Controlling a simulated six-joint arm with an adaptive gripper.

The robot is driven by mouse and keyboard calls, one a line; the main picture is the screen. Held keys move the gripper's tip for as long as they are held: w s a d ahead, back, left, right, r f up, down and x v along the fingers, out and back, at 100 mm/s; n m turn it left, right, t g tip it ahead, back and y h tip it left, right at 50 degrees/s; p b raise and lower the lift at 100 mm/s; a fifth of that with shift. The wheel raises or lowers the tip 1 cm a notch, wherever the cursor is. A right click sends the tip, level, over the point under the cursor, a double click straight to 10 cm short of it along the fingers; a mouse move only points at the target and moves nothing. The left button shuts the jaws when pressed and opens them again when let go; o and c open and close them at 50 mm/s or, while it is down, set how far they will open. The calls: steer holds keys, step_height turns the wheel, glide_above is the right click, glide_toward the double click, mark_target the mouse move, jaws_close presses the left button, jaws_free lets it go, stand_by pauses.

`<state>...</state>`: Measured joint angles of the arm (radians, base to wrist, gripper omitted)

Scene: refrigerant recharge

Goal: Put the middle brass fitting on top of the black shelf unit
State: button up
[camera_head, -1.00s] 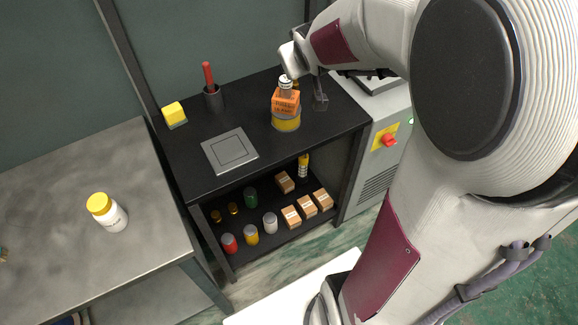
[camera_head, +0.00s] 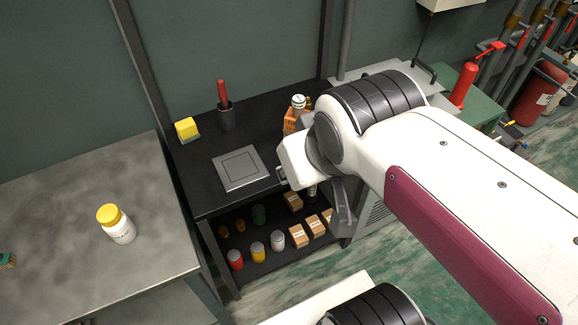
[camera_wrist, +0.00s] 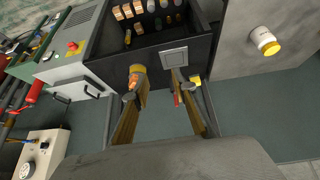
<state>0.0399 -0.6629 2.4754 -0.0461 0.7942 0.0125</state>
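Small gold shapes (camera_wrist: 168,19) also show inside the unit in the wrist view. I cannot tell which one is the middle fitting. Another brass-coloured piece (camera_head: 308,103) shows partly on the unit's top, behind an orange box. My gripper (camera_head: 316,200) is in front of the unit's right part, above the lower shelf's level. In the wrist view my gripper (camera_wrist: 158,86) has its fingers apart with nothing between them.
The unit's top holds a yellow block (camera_head: 187,129), a dark cup with a red-handled tool (camera_head: 226,112), a grey square plate (camera_head: 241,167) and the orange box (camera_head: 291,120). Cans (camera_head: 258,252) and cartons (camera_head: 299,236) crowd the lower shelf. A grey table (camera_head: 70,215) stands left.

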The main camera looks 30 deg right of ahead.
steer(key=shift+g+y, duration=0.3)
steer(key=shift+s+a+f, duration=0.1)
steer(key=shift+s+a, duration=0.2)
steer(key=shift+s, duration=0.3)
steer(key=shift+s+a+f, duration=0.1)
steer(key=shift+s+a, duration=0.25)
steer(key=shift+s, duration=0.25)
steer(key=shift+s+a+f, duration=0.1)
steer(key=shift+s+a, duration=0.2)
steer(key=shift+s, duration=0.3)
